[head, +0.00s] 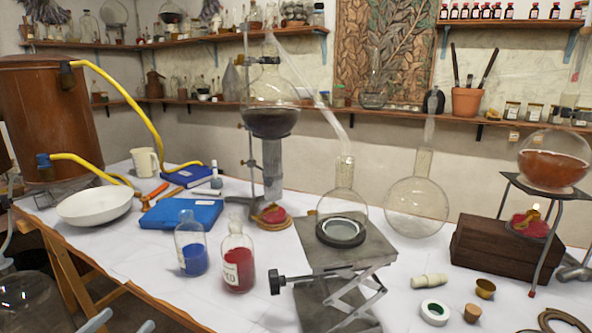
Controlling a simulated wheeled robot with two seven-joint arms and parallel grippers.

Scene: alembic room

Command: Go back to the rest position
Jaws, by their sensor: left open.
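My left gripper (120,324) shows only by its two grey fingertips at the bottom edge, left of the middle. The fingertips are apart with nothing between them, in front of the table's front edge. The rest of that gripper is cut off by the frame. My right gripper is not in view.
A white-covered table (130,262) holds a blue bottle (192,252), a red bottle (238,265), a white bowl (94,206), a lab jack (345,260) and a round flask (417,207). A glass vessel (25,300) stands at bottom left, near the left gripper.

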